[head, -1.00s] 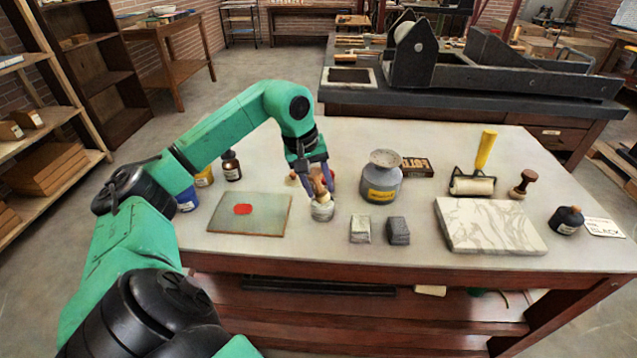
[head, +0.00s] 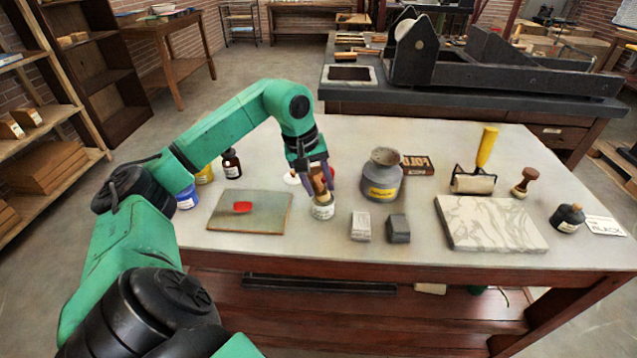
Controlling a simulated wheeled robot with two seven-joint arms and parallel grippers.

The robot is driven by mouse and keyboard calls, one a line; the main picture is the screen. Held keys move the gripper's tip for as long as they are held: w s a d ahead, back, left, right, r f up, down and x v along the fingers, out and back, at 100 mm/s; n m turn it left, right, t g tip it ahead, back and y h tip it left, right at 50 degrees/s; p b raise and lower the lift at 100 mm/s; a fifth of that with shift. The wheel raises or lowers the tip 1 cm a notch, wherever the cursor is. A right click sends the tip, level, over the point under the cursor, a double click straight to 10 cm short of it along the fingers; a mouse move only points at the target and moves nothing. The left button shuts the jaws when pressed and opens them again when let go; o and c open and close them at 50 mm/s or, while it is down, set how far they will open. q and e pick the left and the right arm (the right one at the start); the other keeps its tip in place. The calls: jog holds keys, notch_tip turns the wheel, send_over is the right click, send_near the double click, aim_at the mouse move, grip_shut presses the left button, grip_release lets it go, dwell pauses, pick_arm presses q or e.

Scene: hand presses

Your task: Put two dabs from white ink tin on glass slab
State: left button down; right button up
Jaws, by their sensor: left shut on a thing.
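The white ink tin (head: 322,212) stands on the pale table top just right of the glass slab. The glass slab (head: 268,222) lies flat and carries one red dab (head: 242,207); I see no white dab on it. My left gripper (head: 317,178) points down right above the white tin and is shut on a brown wooden-handled tool (head: 319,186). The tool's lower end is at the tin's mouth; I cannot tell how far inside it is. My right gripper is not in view.
Blue (head: 187,199) and yellow (head: 204,174) tins and a brown bottle (head: 231,165) stand behind the slab, near my arm. Two small blocks (head: 360,227) and a grey can (head: 382,177) stand right of the white tin. A marbled slab (head: 488,223) and a roller (head: 474,183) lie further right.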

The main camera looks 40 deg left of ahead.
aim_at(320, 168)
pick_arm(q)
jog(key=shift+f, duration=0.45)
dwell(1.0)
notch_tip(320, 168, up, 7)
jog(key=p, duration=0.6)
jog(key=shift+r, duration=0.15)
jog(key=shift+f, duration=0.2)
jog(key=shift+g+y, duration=0.4)
jog(key=shift+y, duration=0.1)
jog(key=shift+w+d+f+p, duration=0.1)
jog(key=shift+f+p, duration=0.1)
jog(key=shift+f, duration=1.25)
jog(key=shift+w+d+f+p, duration=0.1)
jog(key=shift+f+p, duration=0.05)
jog(key=shift+f, duration=1.25)
jog(key=shift+s+f+b, duration=0.1)
jog(key=shift+f+b, duration=0.4)
jog(key=shift+f, duration=0.1)
